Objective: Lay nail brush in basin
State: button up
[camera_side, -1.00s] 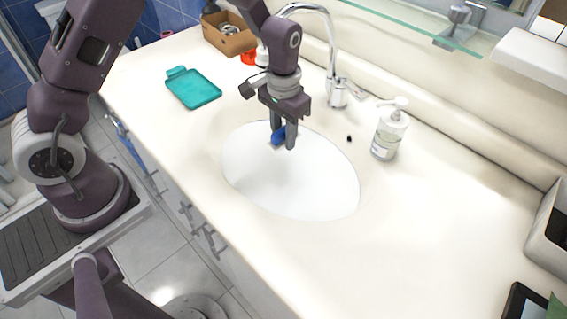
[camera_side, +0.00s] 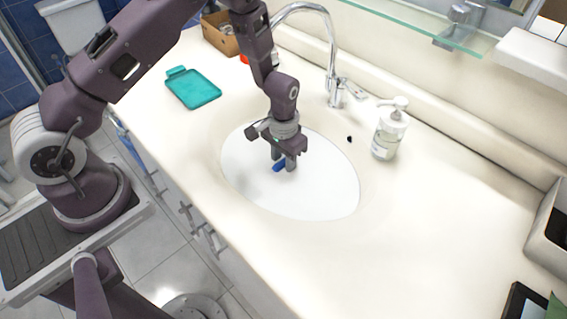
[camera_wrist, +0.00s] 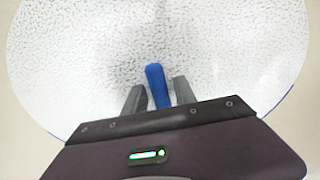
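The blue nail brush (camera_side: 279,167) is low in the white basin (camera_side: 318,190), towards its left part in the side view. In the wrist view the brush (camera_wrist: 157,84) lies lengthwise between the two fingers, its far end reaching past the fingertips. My gripper (camera_side: 283,164) points down into the basin, with its fingers on either side of the brush. In the wrist view, narrow gaps show between the brush and the fingers (camera_wrist: 159,92), so it looks slightly open. The brush's underside and its contact with the basin are hard to see.
A chrome tap (camera_side: 334,75) stands behind the basin, with a soap dispenser (camera_side: 389,130) to its right. A teal tray (camera_side: 193,88) lies left of the basin. A cardboard box (camera_side: 220,35) is at the back left. The counter right of the basin is mostly clear.

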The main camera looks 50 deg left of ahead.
jog(key=o, duration=0.3)
jog(key=shift+r, duration=0.1)
notch_tip(320, 180, up, 12)
dwell(0.3)
jog(key=shift+r, duration=0.1)
notch_tip(320, 180, up, 8)
jog(key=t, duration=0.1)
send_over(283, 160)
jog(key=s, duration=0.2)
jog(key=s+r+t, duration=0.2)
jog(key=s+r, duration=0.6)
jog(key=r, duration=0.3)
jog(key=s+a+r+t, duration=0.1)
jog(key=s+r, duration=0.3)
jog(key=s, duration=1)
jog(key=shift+a+t, duration=0.35)
jog(key=shift+t, duration=0.45)
